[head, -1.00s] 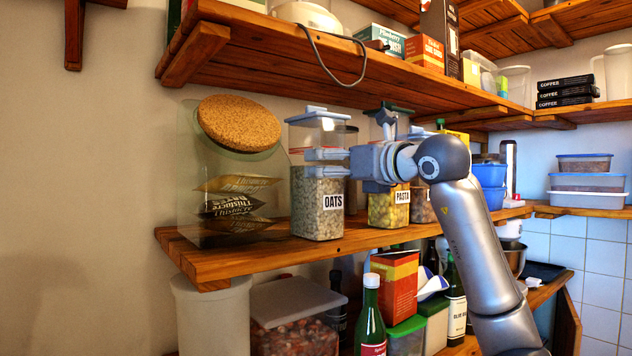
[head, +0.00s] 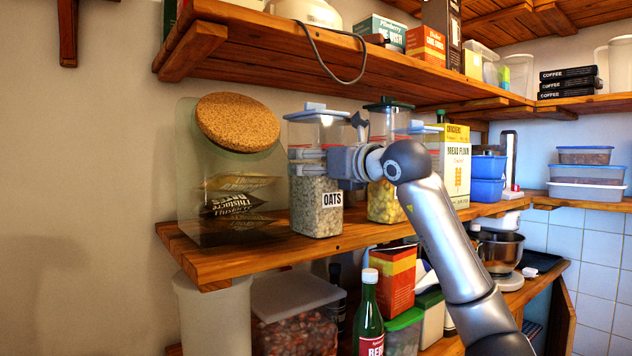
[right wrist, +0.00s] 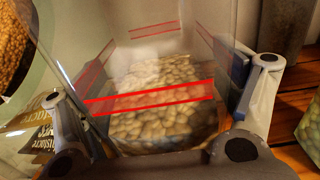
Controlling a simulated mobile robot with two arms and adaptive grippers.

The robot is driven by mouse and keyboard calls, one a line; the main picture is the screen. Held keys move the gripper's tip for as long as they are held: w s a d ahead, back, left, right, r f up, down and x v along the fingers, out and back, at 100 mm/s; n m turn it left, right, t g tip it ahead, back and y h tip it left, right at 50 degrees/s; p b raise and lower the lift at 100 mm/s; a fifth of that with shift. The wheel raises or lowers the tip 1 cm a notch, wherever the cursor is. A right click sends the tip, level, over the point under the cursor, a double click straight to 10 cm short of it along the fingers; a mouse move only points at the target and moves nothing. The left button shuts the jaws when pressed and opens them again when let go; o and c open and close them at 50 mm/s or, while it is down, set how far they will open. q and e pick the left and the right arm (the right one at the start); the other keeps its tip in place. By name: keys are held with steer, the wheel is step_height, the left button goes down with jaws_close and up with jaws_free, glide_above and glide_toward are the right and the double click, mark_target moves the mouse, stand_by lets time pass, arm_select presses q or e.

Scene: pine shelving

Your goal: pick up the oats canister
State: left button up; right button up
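The oats canister (head: 317,205) is a clear, square-sided jar with a blue-grey lid and an OATS label. It stands upright on the middle shelf, filled partway with pale oats. My right gripper (head: 308,162) is at its upper part, above the label. In the right wrist view the canister (right wrist: 165,100) lies between the two widely spread fingers, one on each side. The fingers are close to its walls; firm contact does not show. My left gripper is not in view.
A glass jar with a cork lid (head: 237,122) stands close on the left. A pasta canister (head: 385,203) stands to the right, partly behind my arm. The upper shelf (head: 300,62) overhangs the canisters. A flour box (head: 455,165) is farther right.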

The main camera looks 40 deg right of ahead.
steer(key=c, duration=1)
steer(key=shift+r, duration=0.1)
steer(key=shift+w, duration=0.1)
steer(key=shift+r, duration=0.1)
